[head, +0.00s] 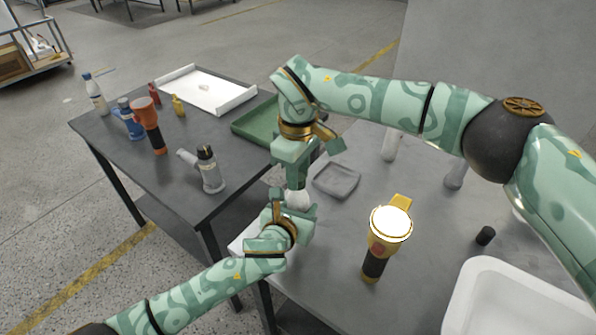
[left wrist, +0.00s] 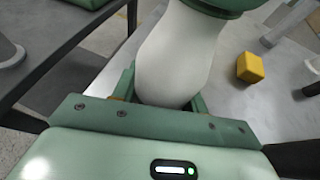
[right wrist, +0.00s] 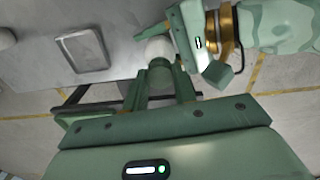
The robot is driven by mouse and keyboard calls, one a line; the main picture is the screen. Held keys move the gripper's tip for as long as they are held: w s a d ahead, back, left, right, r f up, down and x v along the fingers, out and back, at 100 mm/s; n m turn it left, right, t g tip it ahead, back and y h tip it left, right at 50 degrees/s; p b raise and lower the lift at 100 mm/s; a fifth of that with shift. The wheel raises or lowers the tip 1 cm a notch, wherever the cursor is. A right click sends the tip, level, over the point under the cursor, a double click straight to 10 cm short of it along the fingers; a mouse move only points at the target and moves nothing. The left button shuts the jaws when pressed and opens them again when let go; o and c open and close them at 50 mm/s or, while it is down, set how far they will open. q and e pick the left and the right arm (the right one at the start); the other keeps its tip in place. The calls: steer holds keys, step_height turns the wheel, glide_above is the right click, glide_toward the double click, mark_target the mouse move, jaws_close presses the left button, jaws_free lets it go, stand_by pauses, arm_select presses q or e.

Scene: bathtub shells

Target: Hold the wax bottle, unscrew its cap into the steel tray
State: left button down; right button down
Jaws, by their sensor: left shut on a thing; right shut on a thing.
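The white wax bottle (head: 298,199) is held off the surface by my left gripper (head: 290,212), which is shut around its body. The bottle fills the middle of the left wrist view (left wrist: 178,55). My right gripper (head: 297,178) comes down from above and is shut at the bottle's top. In the right wrist view a dark green piece, apparently the cap (right wrist: 160,64), sits between its fingertips against the white bottle (right wrist: 158,47). Whether the cap is loose cannot be seen. The steel tray (head: 337,193) is a shallow grey square tray just right of the grippers; it also shows in the right wrist view (right wrist: 84,63).
A yellow and black flashlight (head: 376,262) stands on the grey table. A small black cylinder (head: 485,236) and a white tub (head: 462,300) are to the right. The dark table at left holds bottles, a grey sprayer (head: 212,175), a white tray (head: 222,103) and a green tray (head: 243,132).

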steer(key=n, duration=0.5)
steer(key=shift+w, duration=0.1)
steer(key=n, duration=0.3)
steer(key=shift+n, duration=0.4)
steer(key=n, duration=0.6)
steer(key=shift+r, duration=0.1)
steer(key=n, duration=0.6)
steer(key=shift+n, duration=0.4)
steer(key=n, duration=1.2)
steer(key=shift+n, duration=0.3)
steer(key=n, duration=1.2)
steer(key=shift+n, duration=0.4)
steer(key=n, duration=0.6)
steer(key=shift+r, duration=0.3)
steer(key=shift+r, duration=0.9)
